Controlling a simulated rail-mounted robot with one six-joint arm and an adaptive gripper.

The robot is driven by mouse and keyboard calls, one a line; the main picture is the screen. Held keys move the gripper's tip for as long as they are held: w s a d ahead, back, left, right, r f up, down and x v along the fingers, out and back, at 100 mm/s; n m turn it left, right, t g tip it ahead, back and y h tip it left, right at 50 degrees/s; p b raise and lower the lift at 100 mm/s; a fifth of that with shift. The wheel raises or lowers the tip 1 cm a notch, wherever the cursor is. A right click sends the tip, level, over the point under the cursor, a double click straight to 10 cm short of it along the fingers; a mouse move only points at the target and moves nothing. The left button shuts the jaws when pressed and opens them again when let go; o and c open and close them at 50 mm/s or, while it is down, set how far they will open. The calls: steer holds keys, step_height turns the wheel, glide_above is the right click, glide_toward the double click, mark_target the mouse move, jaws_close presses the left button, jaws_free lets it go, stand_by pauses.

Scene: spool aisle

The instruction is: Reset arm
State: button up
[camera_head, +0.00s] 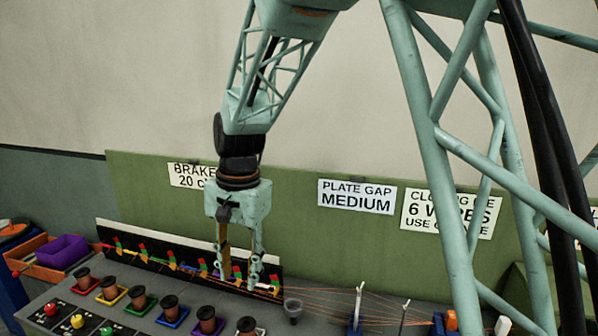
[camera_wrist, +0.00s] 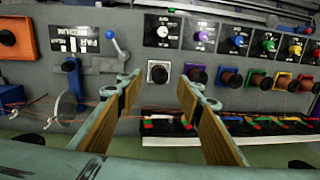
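My gripper (camera_head: 238,280) hangs pointing down over the work table, in front of the black strip (camera_head: 140,250) with coloured clips. Its two fingers are apart with a clear gap. In the wrist view my gripper (camera_wrist: 162,88) also shows spread fingers with wooden inner faces and nothing held. A dark spool on a white square tray (camera_wrist: 159,72) shows beyond the gap, on the table. The near part of the black strip lies under and behind the fingers, partly hidden by them.
Dark spools on coloured trays, such as the green one (camera_head: 138,304), line the table. A purple bin (camera_head: 62,252) is at left. A green panel with signs (camera_head: 357,196) stands behind.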

steer(key=s+d+r+b, duration=0.1)
steer(key=s+d+r, duration=0.2)
steer(key=s+d, duration=0.35)
steer(key=s+d+r+t, duration=0.1)
steer(key=s+d+r, duration=0.25)
steer(key=d, duration=0.55)
steer(key=s+d+r+b, duration=0.1)
steer(key=s+d+r, duration=0.25)
steer(key=d, duration=0.35)
steer(key=s+d+r+n+t, duration=0.1)
steer(key=s+d+r, duration=0.1)
steer(key=s+d, duration=0.4)
steer(key=s+d+r+n+t+h, duration=0.1)
steer(key=s+d, duration=0.6)
steer(key=s, duration=0.7)
steer(key=shift+r+n+t+p, duration=0.35)
steer(key=shift+n+t, duration=0.05)
steer(key=shift+n, duration=0.4)
steer(key=shift+a, duration=0.1)
